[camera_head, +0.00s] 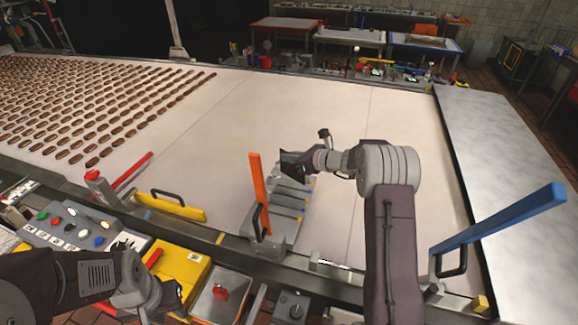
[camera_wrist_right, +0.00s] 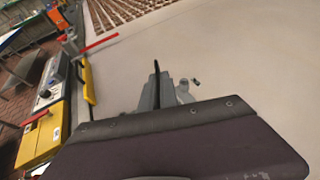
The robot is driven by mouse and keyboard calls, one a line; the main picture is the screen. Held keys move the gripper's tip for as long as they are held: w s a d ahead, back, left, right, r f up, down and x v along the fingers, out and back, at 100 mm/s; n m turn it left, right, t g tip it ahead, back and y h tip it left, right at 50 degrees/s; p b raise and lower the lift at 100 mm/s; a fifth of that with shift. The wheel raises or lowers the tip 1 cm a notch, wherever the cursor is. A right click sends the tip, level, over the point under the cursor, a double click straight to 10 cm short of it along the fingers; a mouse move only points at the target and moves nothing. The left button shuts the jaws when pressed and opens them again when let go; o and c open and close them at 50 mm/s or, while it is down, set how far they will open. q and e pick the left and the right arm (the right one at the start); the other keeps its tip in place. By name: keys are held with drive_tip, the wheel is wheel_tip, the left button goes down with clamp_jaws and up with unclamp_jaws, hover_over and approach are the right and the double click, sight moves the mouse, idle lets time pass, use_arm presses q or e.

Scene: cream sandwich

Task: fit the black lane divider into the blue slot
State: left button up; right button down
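My right gripper (camera_head: 294,165) is above the grey slotted block (camera_head: 288,208) on the near side of the white belt. A dark shape at its tip cannot be told apart from its fingers, so its opening and any grip are unclear. In the right wrist view, a thin black upright piece (camera_wrist_right: 157,70) stands by a grey block; I cannot tell if it is the black lane divider. A small bluish mark (camera_head: 149,214) shows on the near rail; I cannot confirm it is the blue slot. My left gripper (camera_head: 158,296) is low over the control area, its fingers unclear.
An orange bar (camera_head: 257,180) stands upright beside the block. A blue bar (camera_head: 505,219) rises at right. A yellow bar (camera_head: 176,207) and red bar (camera_head: 134,170) lie at left. Several rows of brown biscuits (camera_head: 92,160) cover the belt's far left; its middle is clear.

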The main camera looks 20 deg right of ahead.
sight(289, 168)
wheel_tip(289, 168, down, 4)
drive_tip(key=shift+r, duration=0.15)
drive_tip(key=shift+f, duration=0.45)
drive_tip(key=c, duration=2)
unclamp_jaws()
drive_tip(key=shift+f+b, duration=0.1)
drive_tip(key=shift+b, duration=0.2)
drive_tip(key=shift+c, duration=0.2)
drive_tip(key=o, duration=0.4)
